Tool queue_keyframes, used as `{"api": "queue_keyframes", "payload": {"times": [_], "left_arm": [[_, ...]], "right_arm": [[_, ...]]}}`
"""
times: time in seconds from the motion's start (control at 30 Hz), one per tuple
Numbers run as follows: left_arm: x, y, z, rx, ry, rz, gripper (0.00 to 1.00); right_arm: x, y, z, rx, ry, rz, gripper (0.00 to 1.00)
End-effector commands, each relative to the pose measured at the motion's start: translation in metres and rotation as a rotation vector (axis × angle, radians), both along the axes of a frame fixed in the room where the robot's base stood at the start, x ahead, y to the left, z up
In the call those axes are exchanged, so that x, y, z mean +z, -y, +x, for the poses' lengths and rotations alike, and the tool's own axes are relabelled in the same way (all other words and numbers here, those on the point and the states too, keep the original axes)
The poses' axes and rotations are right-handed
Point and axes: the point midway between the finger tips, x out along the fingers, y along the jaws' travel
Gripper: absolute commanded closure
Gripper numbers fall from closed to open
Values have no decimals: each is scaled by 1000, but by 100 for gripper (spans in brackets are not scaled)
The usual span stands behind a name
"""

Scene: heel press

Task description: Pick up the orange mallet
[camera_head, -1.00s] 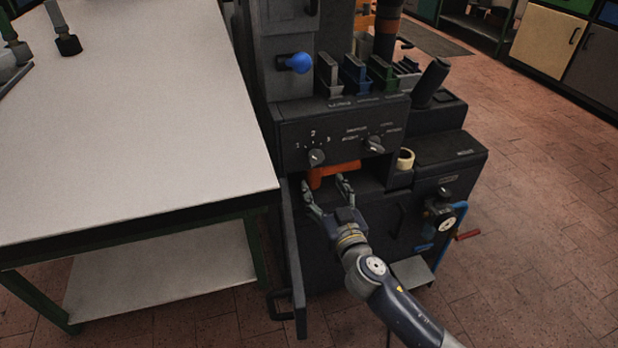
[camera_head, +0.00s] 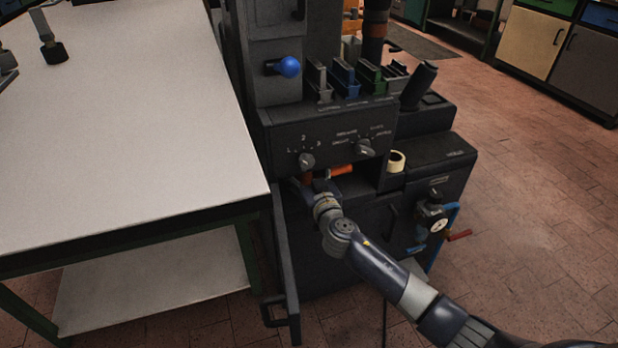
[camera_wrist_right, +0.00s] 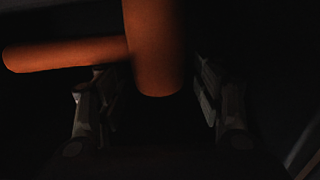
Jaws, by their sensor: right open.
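The orange mallet (camera_head: 341,169) lies in the dark recess under the dial panel of the press, and in the head view only parts of it show. In the right wrist view its thick head (camera_wrist_right: 155,45) points down the picture, with the handle (camera_wrist_right: 60,55) running to the left. My right gripper (camera_head: 316,186) reaches into the recess, its fingers mostly hidden in the head view. In the right wrist view the right gripper (camera_wrist_right: 156,78) is open, one finger on each side of the head, with dark gaps showing. My left gripper is not in view.
The recess is narrow, under the dial panel (camera_head: 335,142). An open door (camera_head: 284,262) stands at its left, close to the white-topped bench (camera_head: 120,130). A tape roll (camera_head: 396,162) sits at the right. A blue knob (camera_head: 288,67) sticks out above.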

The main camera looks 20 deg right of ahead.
Motion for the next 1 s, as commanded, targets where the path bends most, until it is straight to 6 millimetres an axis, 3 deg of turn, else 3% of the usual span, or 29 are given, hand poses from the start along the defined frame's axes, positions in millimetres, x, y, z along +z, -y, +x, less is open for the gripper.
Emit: {"api": "queue_keyframes", "payload": {"times": [0.27, 0.57, 1.0], "left_arm": [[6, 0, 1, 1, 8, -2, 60], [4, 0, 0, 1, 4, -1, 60], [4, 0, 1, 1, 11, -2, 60]], "right_arm": [[0, 0, 3, 0, 0, 0, 38], [0, 0, 3, 0, 0, 0, 100], [7, 0, 4, 0, 5, 2, 100]]}}
